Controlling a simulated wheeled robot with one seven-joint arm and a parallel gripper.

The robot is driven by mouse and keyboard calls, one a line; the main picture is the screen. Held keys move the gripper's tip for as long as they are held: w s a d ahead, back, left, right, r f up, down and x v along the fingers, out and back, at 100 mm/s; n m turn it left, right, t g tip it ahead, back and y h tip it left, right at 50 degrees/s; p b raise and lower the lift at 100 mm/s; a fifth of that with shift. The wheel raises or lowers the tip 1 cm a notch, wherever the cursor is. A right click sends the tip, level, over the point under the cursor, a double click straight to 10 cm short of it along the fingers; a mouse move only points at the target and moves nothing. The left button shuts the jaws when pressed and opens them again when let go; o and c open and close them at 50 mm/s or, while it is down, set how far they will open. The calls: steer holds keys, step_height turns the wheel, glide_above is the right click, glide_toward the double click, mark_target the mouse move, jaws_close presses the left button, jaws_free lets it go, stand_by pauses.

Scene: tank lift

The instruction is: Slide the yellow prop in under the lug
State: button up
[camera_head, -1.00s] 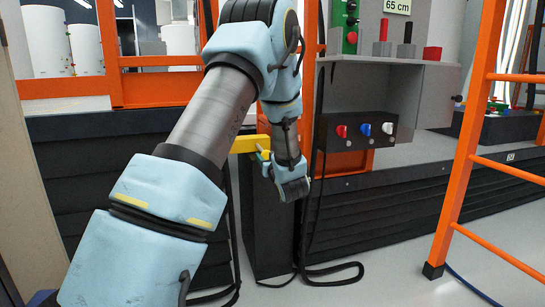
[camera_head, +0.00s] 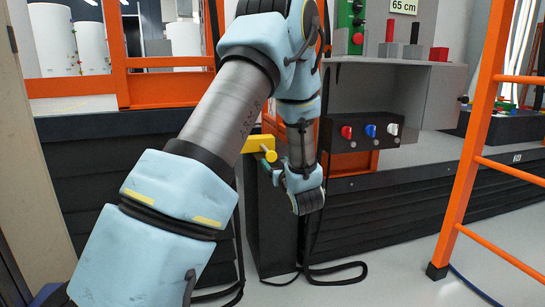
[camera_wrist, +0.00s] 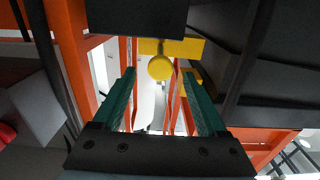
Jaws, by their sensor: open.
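The yellow prop (camera_head: 257,144) is a bar with a round knob (camera_head: 270,156), at the top of a dark post beside my wrist. In the wrist view the prop (camera_wrist: 190,47) runs across under a dark block (camera_wrist: 135,16), and its knob (camera_wrist: 160,67) faces the camera. My gripper (camera_wrist: 159,76) is open. Its green fingers stand on either side of the knob, with gaps, and hold nothing. In the head view the fingers (camera_head: 267,169) are mostly hidden by my wrist, just below the knob. I cannot tell which part is the lug.
A dark post (camera_head: 272,225) stands under the prop, with black cables on the floor beside it. A panel with red, blue and white knobs (camera_head: 370,131) is right of my wrist. An orange ladder frame (camera_head: 468,150) stands further right.

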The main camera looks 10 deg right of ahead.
steer(key=s, duration=0.3)
steer(key=s+p, duration=0.1)
steer(key=s, duration=0.1)
steer(key=shift+s+d, duration=0.25)
steer(key=shift+d, duration=0.05)
steer(key=s+a+f+m+g+h+p, duration=0.1)
steer(key=a+f+g+h, duration=0.1)
steer(key=a+g+h, duration=0.35)
steer(key=s+a+m+g+y+p, duration=0.1)
steer(key=s+a+g+y+p, duration=0.15)
steer(key=s+a+g, duration=1.15)
steer(key=s+r+t+p, duration=0.1)
steer(key=s+r+p, duration=0.1)
steer(key=r+p, duration=1.6)
steer(key=s+a+r+t+p, duration=0.1)
steer(key=s+r+t+p, duration=0.1)
steer(key=r+p, duration=1.7)
steer(key=shift+s+r+m+y, duration=0.3)
steer(key=shift+s+r, duration=0.3)
steer(key=shift+r, duration=0.2)
